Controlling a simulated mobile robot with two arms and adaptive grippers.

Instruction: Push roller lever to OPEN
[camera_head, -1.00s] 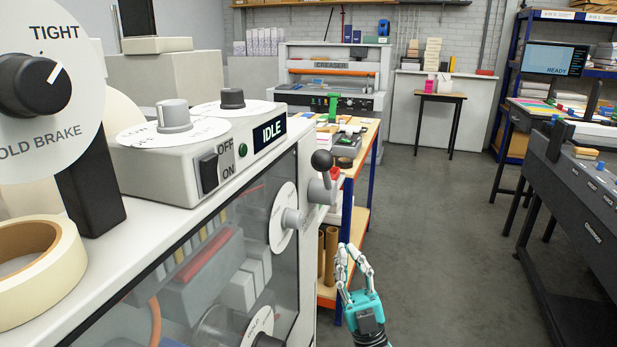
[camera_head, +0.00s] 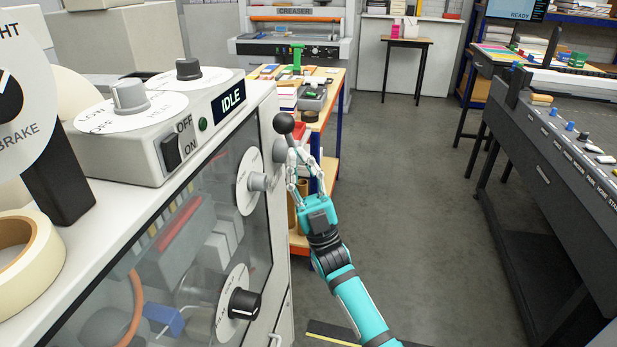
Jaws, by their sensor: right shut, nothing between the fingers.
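The roller lever has a black ball knob (camera_head: 284,123) on a grey arm at the right end of the laminator-like machine (camera_head: 283,205). Its grey hub (camera_head: 279,150) shows just below the knob. My right gripper (camera_head: 296,158) is shut and empty, with its fingertips just below and beside the knob, overlapping the lever arm in the picture. I cannot tell whether it touches the lever. Part of the lever arm is hidden behind the fingers. No OPEN marking is readable near the lever. My left gripper is not in view.
The machine's top carries an IDLE display (camera_head: 229,103), an OFF/ON switch (camera_head: 171,151) and a tape roll (camera_head: 22,250). A wooden-topped bench (camera_head: 327,97) stands behind the lever. A dark grey machine (camera_head: 560,170) is at the right. The floor (camera_head: 415,190) between is clear.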

